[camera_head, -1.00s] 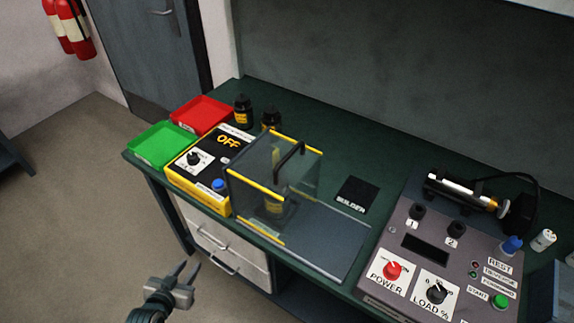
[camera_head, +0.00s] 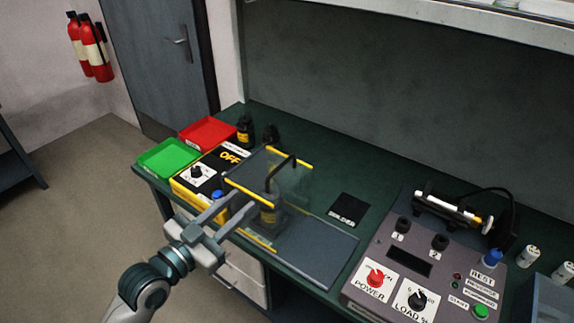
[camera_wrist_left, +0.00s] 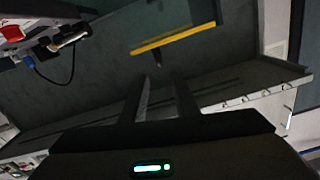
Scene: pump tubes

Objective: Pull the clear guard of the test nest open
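The clear guard (camera_head: 300,185) is a see-through box with yellow edge strips and a black handle (camera_head: 281,170) on its upper part. It stands over the left end of the test nest's grey base plate (camera_head: 315,254). A dark part with a yellow label (camera_head: 268,214) shows through the guard. My left gripper (camera_head: 236,205) is at the guard's front left, below the handle, with its fingers apart and nothing between them. The left wrist view also shows the two separated fingers (camera_wrist_left: 163,90) and a yellow strip (camera_wrist_left: 173,39) beyond them. My right gripper is not in view.
A yellow box marked OFF (camera_head: 200,172) stands just left of the guard. A grey control panel (camera_head: 408,262) stands at right. The plate right of the guard is bare.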

